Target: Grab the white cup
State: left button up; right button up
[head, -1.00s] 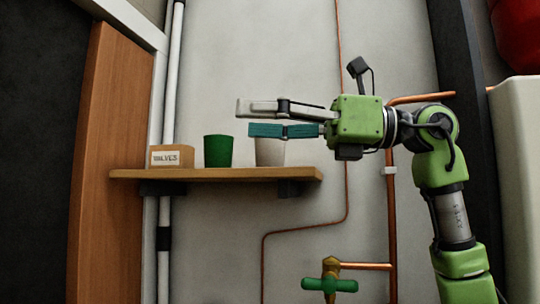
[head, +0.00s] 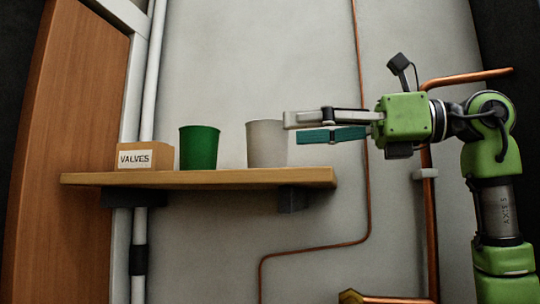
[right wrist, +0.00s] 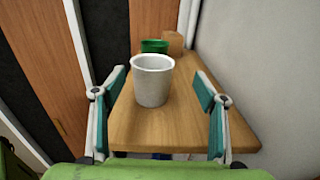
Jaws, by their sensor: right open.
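The white cup (head: 266,145) stands upright on the wooden shelf (head: 215,178), near its right end. It also shows in the right wrist view (right wrist: 151,82), framed between my spread fingers. My right gripper (head: 293,128) is open and empty at the cup's right side, its fingers pointing left. One fingertip overlaps the cup's right rim in the head view; I cannot tell whether it touches. In the right wrist view the open right gripper (right wrist: 160,76) has one finger on each side. My left gripper is not in view.
A green cup (head: 199,148) stands left of the white cup, with a box labelled VALVES (head: 145,156) further left. Behind is a grey wall. A thin copper pipe (head: 365,180) and a thicker copper pipe (head: 430,230) run right of the shelf.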

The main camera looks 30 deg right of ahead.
aim_at(268, 130)
jog(key=a, duration=0.1)
jog(key=w+a+p, duration=0.1)
jog(key=a, duration=0.1)
jog(key=shift+w+a+r, duration=0.1)
jog(key=shift+w+a, duration=0.2)
jog(key=shift+w, duration=0.05)
jog(key=shift+p+x, duration=0.5)
jog(key=shift+x, duration=0.5)
jog(key=shift+w+f, duration=0.2)
jog(key=shift+w, duration=0.2)
jog(key=shift+d, duration=0.15)
jog(key=c, duration=0.4)
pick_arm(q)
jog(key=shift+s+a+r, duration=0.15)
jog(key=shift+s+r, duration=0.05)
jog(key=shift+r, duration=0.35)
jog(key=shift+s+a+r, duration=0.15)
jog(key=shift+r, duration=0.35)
pick_arm(e)
jog(key=shift+s, duration=0.15)
jog(key=c, duration=0.6)
